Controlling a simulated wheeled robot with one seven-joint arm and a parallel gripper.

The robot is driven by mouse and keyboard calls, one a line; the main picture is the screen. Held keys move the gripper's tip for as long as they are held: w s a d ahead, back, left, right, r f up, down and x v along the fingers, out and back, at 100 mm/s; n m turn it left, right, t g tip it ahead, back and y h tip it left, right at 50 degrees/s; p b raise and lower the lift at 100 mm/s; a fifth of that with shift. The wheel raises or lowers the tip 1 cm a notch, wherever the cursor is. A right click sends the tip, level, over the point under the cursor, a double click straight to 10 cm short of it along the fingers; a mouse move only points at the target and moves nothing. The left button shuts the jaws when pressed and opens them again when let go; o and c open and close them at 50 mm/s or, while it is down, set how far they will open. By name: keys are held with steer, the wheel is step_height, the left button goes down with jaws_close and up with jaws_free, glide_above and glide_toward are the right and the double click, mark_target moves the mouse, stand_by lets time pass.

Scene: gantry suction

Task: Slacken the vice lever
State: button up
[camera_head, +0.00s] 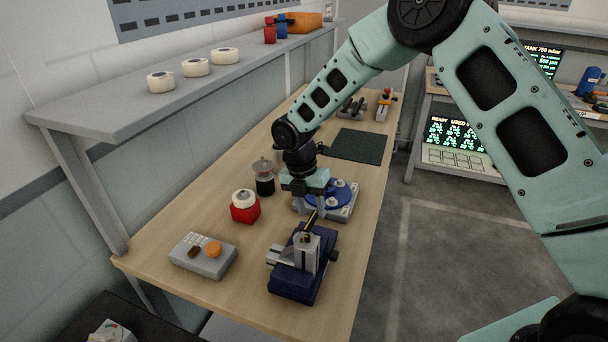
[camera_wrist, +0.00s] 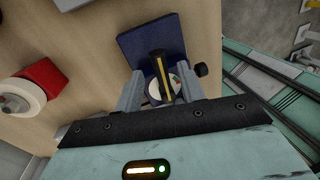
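The blue vice (camera_head: 296,283) stands near the front end of the wooden bench, with grey metal jaws on top. Its dark lever with a yellow stripe (camera_head: 311,219) rises at a tilt from the top. The wrist view shows the lever (camera_wrist: 161,72) over the blue vice body (camera_wrist: 135,42). My gripper (camera_head: 309,206) points down at the lever's upper end. In the wrist view my gripper (camera_wrist: 160,88) is open, one grey finger on each side of the lever, with gaps visible. A small pale round dial lies at the lever's lower end; the gripper partly hides it.
A round blue fixture (camera_head: 340,207) on a grey plate stands just behind the vice. A red block with a white roll (camera_head: 245,207), a dark jar (camera_head: 264,180) and a grey button box (camera_head: 203,257) lie to the left. A shelf (camera_head: 130,110) overhangs the bench's left side.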

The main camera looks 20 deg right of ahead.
step_height(320, 180, up, 15)
steer(key=w+a+b, duration=0.2)
steer(key=shift+a+r+b, duration=0.15)
steer(key=shift+r+b, duration=0.05)
steer(key=shift+b, duration=0.15)
steer(key=s+a+r+m, duration=0.1)
steer(key=s+a+m, duration=0.3)
steer(key=s, duration=0.5)
steer(key=s+d+f+m+y, duration=0.1)
steer(key=s+m, duration=0.7)
steer(key=s, duration=0.4)
steer(key=s+d+f+m+t+y, duration=0.1)
steer(key=s+m, duration=0.7)
steer(key=s, duration=0.5)
steer(key=shift+s+d+f, duration=0.15)
steer(key=shift+d+f, duration=0.2)
steer(key=shift+d, duration=0.05)
